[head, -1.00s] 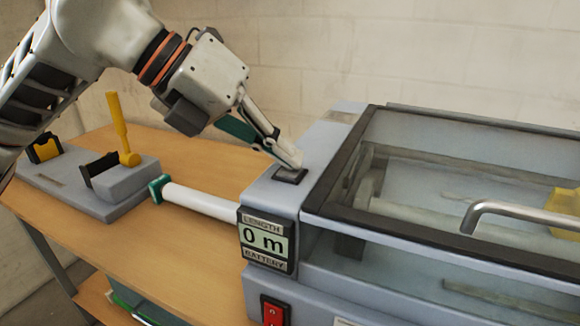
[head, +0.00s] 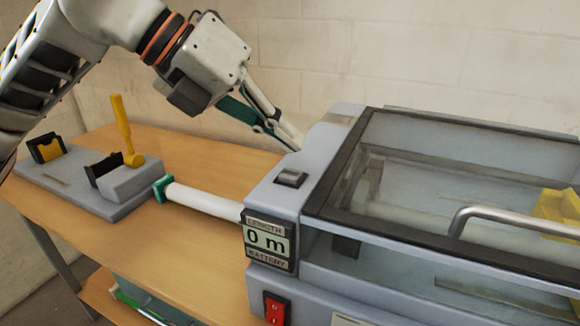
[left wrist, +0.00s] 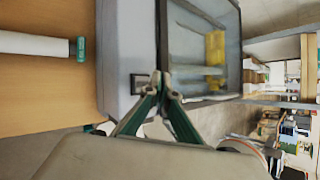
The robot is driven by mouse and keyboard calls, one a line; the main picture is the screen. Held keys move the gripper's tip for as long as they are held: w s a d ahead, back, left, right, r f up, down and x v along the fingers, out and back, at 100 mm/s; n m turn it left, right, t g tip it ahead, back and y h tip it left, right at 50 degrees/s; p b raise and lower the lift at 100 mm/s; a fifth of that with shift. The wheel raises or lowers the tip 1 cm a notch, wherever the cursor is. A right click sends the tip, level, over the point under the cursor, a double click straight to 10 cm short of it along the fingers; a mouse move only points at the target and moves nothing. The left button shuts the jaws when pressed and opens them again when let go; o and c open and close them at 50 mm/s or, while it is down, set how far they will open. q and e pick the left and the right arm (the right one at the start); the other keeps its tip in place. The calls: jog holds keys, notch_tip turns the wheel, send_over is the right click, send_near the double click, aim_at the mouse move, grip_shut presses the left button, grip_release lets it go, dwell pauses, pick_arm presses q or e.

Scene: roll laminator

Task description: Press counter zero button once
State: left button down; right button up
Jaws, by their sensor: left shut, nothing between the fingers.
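The counter zero button (head: 291,179) is a dark-framed grey rocker on top of the laminator's left end block. The display (head: 267,242) on the front of that block reads 0 m. My left gripper (head: 297,147) is shut and empty, with its tips behind and above the button, apart from it in the head view. In the left wrist view the shut fingertips (left wrist: 163,88) are beside the button (left wrist: 139,83) and partly cover it. My right gripper is not in view.
The laminator (head: 440,190) has a clear lid with a metal handle (head: 510,215). A red switch (head: 275,309) is on its front. A white roll (head: 203,201) lies at its left. A grey stand with a yellow lever (head: 121,125) is on the wooden table (head: 150,245).

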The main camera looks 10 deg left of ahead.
pick_arm(q)
jog(key=shift+r+p, duration=0.85)
jog(key=shift+r, duration=0.65)
jog(key=shift+f, duration=0.1)
